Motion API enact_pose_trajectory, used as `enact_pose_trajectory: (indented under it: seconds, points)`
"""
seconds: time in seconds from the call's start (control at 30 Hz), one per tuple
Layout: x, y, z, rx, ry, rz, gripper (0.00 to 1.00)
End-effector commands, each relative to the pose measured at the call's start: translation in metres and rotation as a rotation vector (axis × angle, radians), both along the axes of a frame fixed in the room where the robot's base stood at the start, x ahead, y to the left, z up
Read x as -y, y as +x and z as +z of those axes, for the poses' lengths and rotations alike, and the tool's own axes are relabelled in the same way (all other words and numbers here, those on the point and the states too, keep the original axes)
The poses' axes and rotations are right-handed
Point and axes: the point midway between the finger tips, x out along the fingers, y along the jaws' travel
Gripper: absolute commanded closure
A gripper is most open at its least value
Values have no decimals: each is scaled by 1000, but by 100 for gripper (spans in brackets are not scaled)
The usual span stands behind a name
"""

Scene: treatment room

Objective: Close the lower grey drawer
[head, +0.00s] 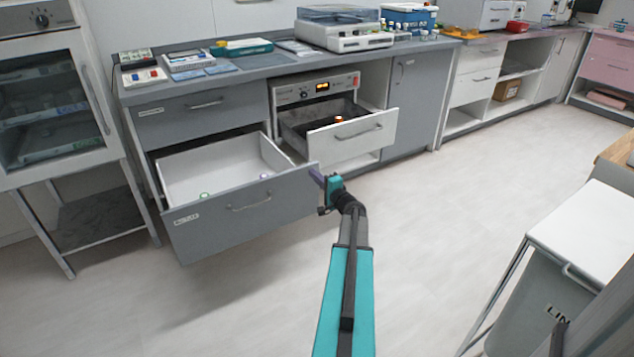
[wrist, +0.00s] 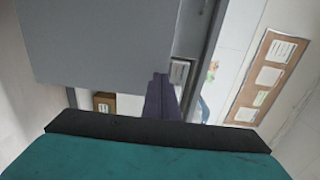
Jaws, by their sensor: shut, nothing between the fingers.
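The lower grey drawer (head: 245,212) is pulled well out of the counter in the head view, with a bar handle (head: 249,201) and a label on its grey front. Its white inside shows, with a few small items on its floor. My gripper (head: 317,176) is shut and empty at the right end of the drawer front, near its top corner. I cannot tell whether it touches the front. In the wrist view, the shut purple fingers (wrist: 161,97) are beside a large grey panel (wrist: 110,45), which looks like the drawer front.
The white-fronted drawer (head: 352,135) under the control panel to the right is also open. The upper grey drawer (head: 200,108) is shut. A glass-fronted cabinet (head: 45,100) stands at the left and a linen bin (head: 545,290) at the right. The floor before the drawer is clear.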

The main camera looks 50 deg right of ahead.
Motion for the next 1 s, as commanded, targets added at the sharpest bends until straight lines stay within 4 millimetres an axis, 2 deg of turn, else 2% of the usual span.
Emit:
enact_pose_trajectory:
  seconds: [0.2,0.6,0.63,0.73,1.0]
  points:
    - [7,15,0,0,0,-1,100]
    - [7,17,0,0,0,0,100]
    - [-15,16,1,-1,0,4,100]
    - [1,20,0,0,-1,3,100]
    - [6,39,-2,1,-1,12,100]
